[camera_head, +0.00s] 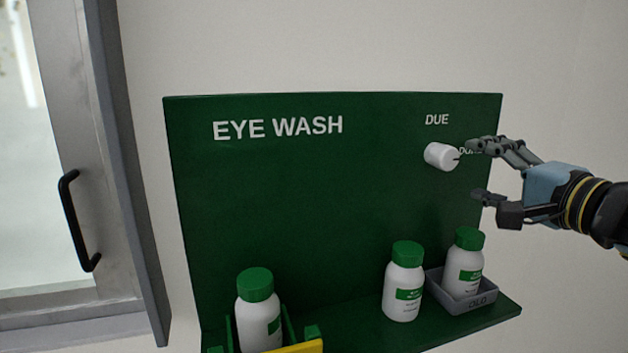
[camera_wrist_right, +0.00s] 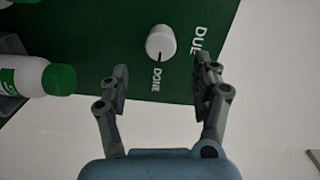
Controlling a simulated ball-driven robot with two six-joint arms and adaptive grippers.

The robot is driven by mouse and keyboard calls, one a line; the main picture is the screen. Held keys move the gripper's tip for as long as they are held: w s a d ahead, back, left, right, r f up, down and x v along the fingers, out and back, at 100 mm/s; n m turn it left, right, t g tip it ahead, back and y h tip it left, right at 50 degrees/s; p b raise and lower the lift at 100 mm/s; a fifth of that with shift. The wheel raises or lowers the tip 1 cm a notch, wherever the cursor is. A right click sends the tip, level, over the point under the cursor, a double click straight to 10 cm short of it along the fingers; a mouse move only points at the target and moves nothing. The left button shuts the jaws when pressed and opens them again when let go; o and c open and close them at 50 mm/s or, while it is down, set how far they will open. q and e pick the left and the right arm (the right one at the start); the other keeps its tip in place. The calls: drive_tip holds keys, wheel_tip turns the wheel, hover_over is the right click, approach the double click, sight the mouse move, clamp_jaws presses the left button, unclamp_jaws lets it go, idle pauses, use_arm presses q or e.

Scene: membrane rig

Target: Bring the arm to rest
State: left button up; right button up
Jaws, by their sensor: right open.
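My right gripper (camera_head: 474,170) is open and empty at the right side of the green eye wash board (camera_head: 300,200). Its fingers are near a white knob (camera_head: 438,156) on the board. In the right wrist view the knob (camera_wrist_right: 161,42) lies beyond the open fingertips (camera_wrist_right: 165,80), in line with the gap between them. The knob's dark mark points toward the word DONE; DUE is printed to the other side. In the head view the upper finger partly covers DONE. My left gripper is not in view.
A white bottle with a green cap (camera_head: 404,285) stands on the shelf. Another bottle (camera_head: 464,262) stands in a grey tray marked OLD (camera_head: 470,303). A third bottle (camera_head: 258,312) sits in a green holder at lower left. A door with a black handle (camera_head: 72,222) is far left.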

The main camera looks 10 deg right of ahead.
drive_tip(key=s+a+f+n+g+h, duration=0.2)
drive_tip(key=s+f+n+g+h, duration=0.35)
drive_tip(key=s+f, duration=0.75)
drive_tip(key=s+a+f+n+g+y, duration=0.2)
drive_tip(key=s+a+f+n+g, duration=0.25)
drive_tip(key=s, duration=0.25)
drive_tip(key=s+a+f+n+g+y, duration=0.2)
drive_tip(key=s+a+f+n+g, duration=0.15)
drive_tip(key=s+f+n, duration=0.2)
drive_tip(key=s+d+f+g+b, duration=0.15)
drive_tip(key=f+b, duration=0.55)
drive_tip(key=f, duration=1.4)
drive_tip(key=s+d+f+b, duration=0.2)
drive_tip(key=f+b, duration=0.5)
drive_tip(key=f, duration=1.4)
drive_tip(key=s+f+g+b, duration=0.1)
drive_tip(key=s+f+b, duration=0.4)
drive_tip(key=s+f, duration=0.4)
drive_tip(key=s+f+b, duration=0.5)
drive_tip(key=s+f, duration=0.3)
drive_tip(key=f, duration=0.7)
drive_tip(key=shift+s+d+f+g+b, duration=0.2)
drive_tip(key=shift+s+d+g+b, duration=0.1)
drive_tip(key=shift+s+g, duration=0.1)
